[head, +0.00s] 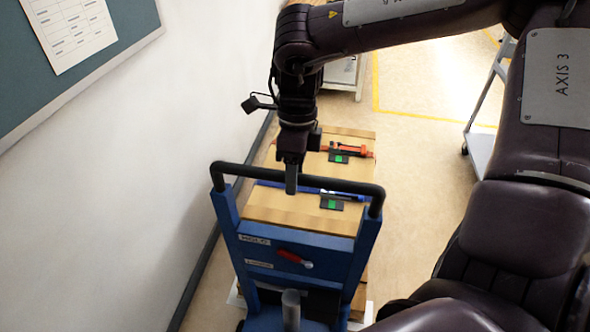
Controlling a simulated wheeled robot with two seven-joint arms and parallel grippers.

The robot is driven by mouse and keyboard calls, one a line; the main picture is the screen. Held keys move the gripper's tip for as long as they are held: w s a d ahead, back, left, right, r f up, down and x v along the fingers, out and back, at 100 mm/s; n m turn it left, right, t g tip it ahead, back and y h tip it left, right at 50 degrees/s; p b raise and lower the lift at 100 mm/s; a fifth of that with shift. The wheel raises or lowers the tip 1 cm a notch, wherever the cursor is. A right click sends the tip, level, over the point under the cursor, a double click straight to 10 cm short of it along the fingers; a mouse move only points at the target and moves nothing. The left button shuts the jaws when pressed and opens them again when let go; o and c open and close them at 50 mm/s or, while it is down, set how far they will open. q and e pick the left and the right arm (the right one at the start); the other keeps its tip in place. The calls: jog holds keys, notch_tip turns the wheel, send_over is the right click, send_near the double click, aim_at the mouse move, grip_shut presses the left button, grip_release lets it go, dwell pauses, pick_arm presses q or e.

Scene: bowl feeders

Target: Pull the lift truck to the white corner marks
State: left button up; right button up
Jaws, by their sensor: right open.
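The blue lift truck (298,250) stands in front of me, with a black handle bar (335,184) across its top and a small red lever (289,256) on its panel. Wooden boards or boxes (300,216) lie behind its handle. My right gripper (291,188) comes down from above at the handle bar, left of its middle, and is open. The near finger overlaps the bar in the picture; I cannot tell whether it touches. My left gripper is not in view.
A white wall (190,120) with a green notice board (110,55) runs close along the left. A grey cart (485,140) stands at the right. Yellow lines (430,117) mark the floor behind. Pale floor (415,185) is clear right of the truck.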

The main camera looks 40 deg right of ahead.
jog(key=shift+w+d+r, duration=0.15)
jog(key=shift+d+r, duration=0.05)
jog(key=shift+r, duration=0.15)
jog(key=r, duration=0.4)
jog(key=r+b, duration=0.1)
jog(key=r, duration=0.2)
jog(key=shift+w+d, duration=0.35)
jog(key=shift+d, duration=0.05)
jog(key=shift+f, duration=0.1)
